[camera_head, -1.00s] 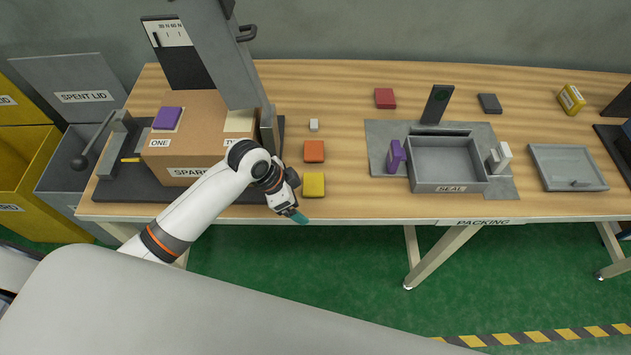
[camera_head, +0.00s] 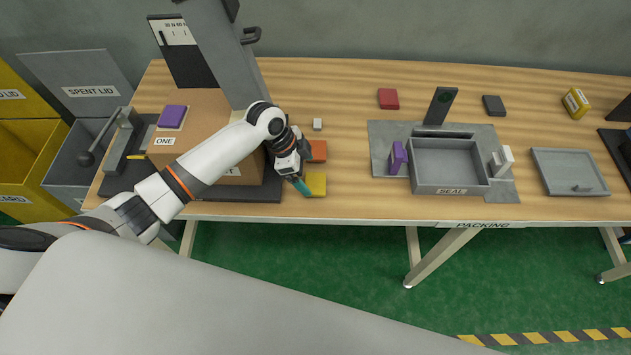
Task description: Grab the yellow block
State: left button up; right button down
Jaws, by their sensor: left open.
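The yellow block (camera_head: 317,184) lies flat on the wooden table near its front edge, just in front of an orange block (camera_head: 318,150). My left gripper (camera_head: 302,187) is at the left side of the yellow block, with its teal fingertip covering the block's left part. The gripper is open, and nothing shows between its fingers. I cannot tell whether a finger touches the block. My right gripper is not in view.
A cardboard box (camera_head: 215,104) with a purple block (camera_head: 173,117) on top stands left, under my arm. A small white cube (camera_head: 317,124) and a red block (camera_head: 388,98) lie farther back. A grey tray marked SEAL (camera_head: 450,190) stands to the right.

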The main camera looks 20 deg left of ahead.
aim_at(315, 183)
pick_arm(q)
jog(key=shift+p+x, duration=0.5)
jog(key=shift+x, duration=1.85)
jog(key=shift+w+a, duration=0.1)
jog(key=shift+a, duration=0.05)
jog(key=c, duration=1.1)
